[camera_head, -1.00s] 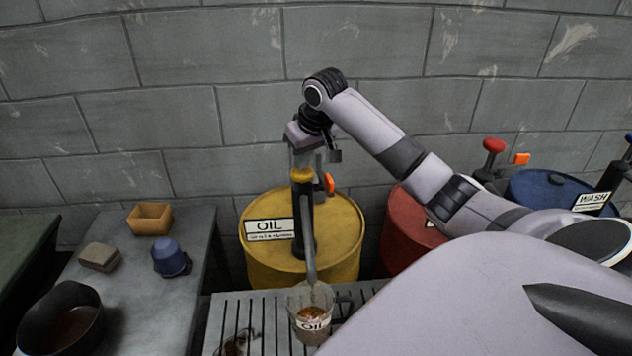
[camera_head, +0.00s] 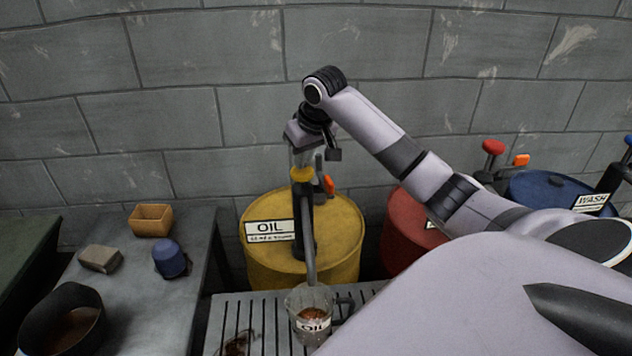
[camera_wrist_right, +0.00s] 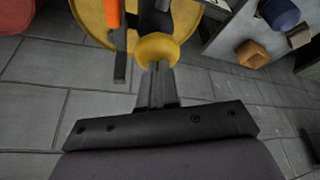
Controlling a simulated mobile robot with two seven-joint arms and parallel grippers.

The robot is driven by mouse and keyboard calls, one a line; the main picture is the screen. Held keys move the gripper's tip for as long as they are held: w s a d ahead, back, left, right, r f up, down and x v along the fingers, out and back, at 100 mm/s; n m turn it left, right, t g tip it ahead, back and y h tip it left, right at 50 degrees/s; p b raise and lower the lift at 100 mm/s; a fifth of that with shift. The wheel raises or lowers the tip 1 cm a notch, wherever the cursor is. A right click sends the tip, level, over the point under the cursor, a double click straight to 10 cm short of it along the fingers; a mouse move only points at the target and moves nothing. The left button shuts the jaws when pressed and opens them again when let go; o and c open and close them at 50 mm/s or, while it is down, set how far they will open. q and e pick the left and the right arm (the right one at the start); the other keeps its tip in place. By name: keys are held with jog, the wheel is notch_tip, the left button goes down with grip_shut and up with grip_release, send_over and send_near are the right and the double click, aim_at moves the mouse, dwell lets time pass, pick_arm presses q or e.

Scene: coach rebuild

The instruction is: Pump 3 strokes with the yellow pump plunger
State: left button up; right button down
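The yellow oil drum (camera_head: 340,225) carries a dark pump with a yellow plunger knob (camera_head: 301,174) at its top. My right gripper (camera_head: 302,160) reaches down onto this knob from above. In the right wrist view the yellow knob (camera_wrist_right: 157,48) sits at the tips of the fingers (camera_wrist_right: 157,75), which look close together on it. A spout runs down from the pump into a clear jug (camera_head: 310,300) labelled OIL, with some brown liquid inside. An orange handle (camera_head: 329,185) sits beside the pump. My left gripper is not in view.
A red drum (camera_head: 405,235) and a blue drum (camera_head: 560,190) labelled WASH stand to the right. The jug stands on a slatted grate (camera_head: 230,310). A grey bench (camera_head: 135,290) at left bears a tan box, a blue cap-like object, a sponge-like block and a dark pan.

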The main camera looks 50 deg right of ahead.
jog(key=shift+r, duration=2.75)
notch_tip(320, 180, up, 6)
